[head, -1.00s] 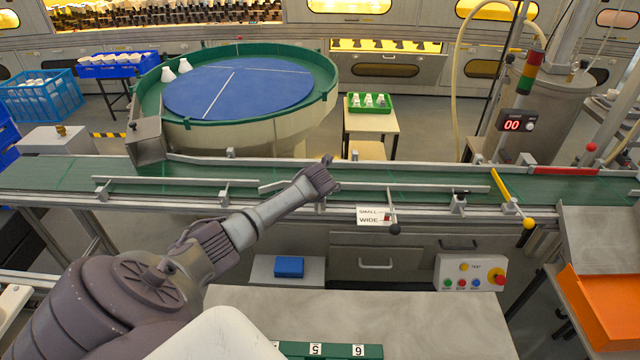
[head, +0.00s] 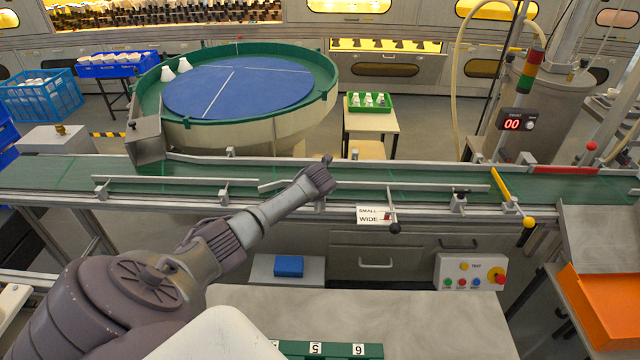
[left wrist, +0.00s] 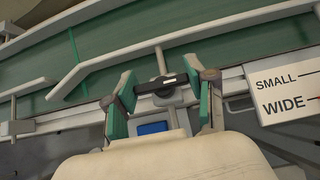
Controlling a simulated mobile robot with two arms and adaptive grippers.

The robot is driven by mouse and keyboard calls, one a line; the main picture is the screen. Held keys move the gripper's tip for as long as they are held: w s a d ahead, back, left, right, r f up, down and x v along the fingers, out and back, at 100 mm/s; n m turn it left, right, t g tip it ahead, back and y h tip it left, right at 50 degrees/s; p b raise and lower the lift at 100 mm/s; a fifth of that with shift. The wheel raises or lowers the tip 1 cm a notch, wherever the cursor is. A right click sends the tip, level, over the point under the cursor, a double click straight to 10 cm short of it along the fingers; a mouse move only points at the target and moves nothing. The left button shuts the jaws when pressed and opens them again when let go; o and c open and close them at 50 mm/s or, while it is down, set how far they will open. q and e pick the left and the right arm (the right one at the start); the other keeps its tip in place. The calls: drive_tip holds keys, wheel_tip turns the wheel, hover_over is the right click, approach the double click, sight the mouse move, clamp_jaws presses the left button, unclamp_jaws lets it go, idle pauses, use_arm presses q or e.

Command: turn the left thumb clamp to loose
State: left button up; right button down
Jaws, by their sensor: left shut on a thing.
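The left thumb clamp (left wrist: 161,84) shows in the left wrist view as a black bar with a pale mark, on a grey block at the guide rail. My left gripper (left wrist: 163,98) has its green-padded fingers on either side of the bar, shut on its two ends. The bar lies crosswise between the fingers. In the head view my left gripper (head: 326,168) is at the front rail of the conveyor and hides this clamp. A second black clamp (head: 460,193) stands farther right on the rail. My right gripper is not in view.
The guide rail (head: 420,187) runs along the green belt (head: 400,176). A yellow bar (head: 505,190) crosses the belt farther right.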

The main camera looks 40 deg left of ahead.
use_arm(q)
drive_tip(key=shift+n+g+y, duration=0.3)
drive_tip(key=shift+n+y, duration=0.1)
drive_tip(key=shift+n, duration=0.3)
drive_tip(key=shift+n+g+y+p, duration=0.3)
drive_tip(key=shift+n+g+y, duration=0.15)
drive_tip(key=shift+n, duration=0.35)
drive_tip(key=n+g+y+b, duration=0.1)
drive_tip(key=n+g, duration=0.1)
drive_tip(key=shift+f+n, duration=0.15)
drive_tip(key=shift+n, duration=0.15)
drive_tip(key=n+g+b, duration=0.3)
drive_tip(key=n+b, duration=0.1)
drive_tip(key=b, duration=0.2)
drive_tip(key=shift+y, duration=0.25)
drive_tip(key=shift+n+g+b, duration=0.35)
drive_tip(key=shift+n+b, duration=0.15)
drive_tip(key=shift+b, duration=0.25)
drive_tip(key=o, duration=1.2)
drive_tip(key=shift+c, duration=0.2)
